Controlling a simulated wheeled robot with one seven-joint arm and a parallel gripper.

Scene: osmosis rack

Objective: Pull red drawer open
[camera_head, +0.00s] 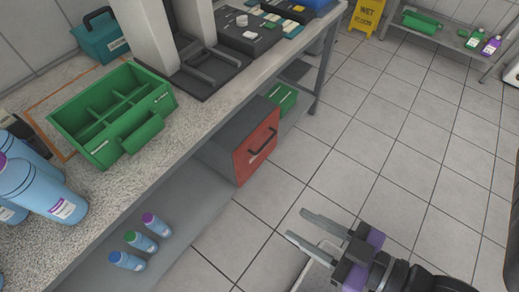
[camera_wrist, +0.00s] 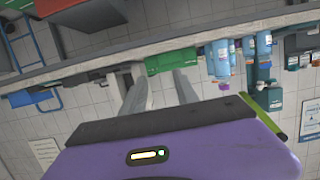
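The red drawer front (camera_head: 250,153) is on a grey cabinet (camera_head: 232,132) on the lower shelf under the bench. Its dark bar handle (camera_head: 263,140) is on the front face. The front sits against the cabinet with no visible gap. In the wrist view, which looks upside down, the red front (camera_wrist: 56,7) shows at the top left edge, cut off. My gripper (camera_head: 296,224) is open and empty over the floor, right of and nearer than the drawer, apart from it. Its two fingers point left in the head view; they also show in the wrist view (camera_wrist: 160,78).
The bench top (camera_head: 190,115) holds a green caddy (camera_head: 128,141) and large blue bottles (camera_head: 45,192). Small bottles (camera_head: 141,241) stand on the lower shelf, left of the cabinet. A green bin (camera_head: 283,99) is behind it. The tiled floor in front of the drawer is clear.

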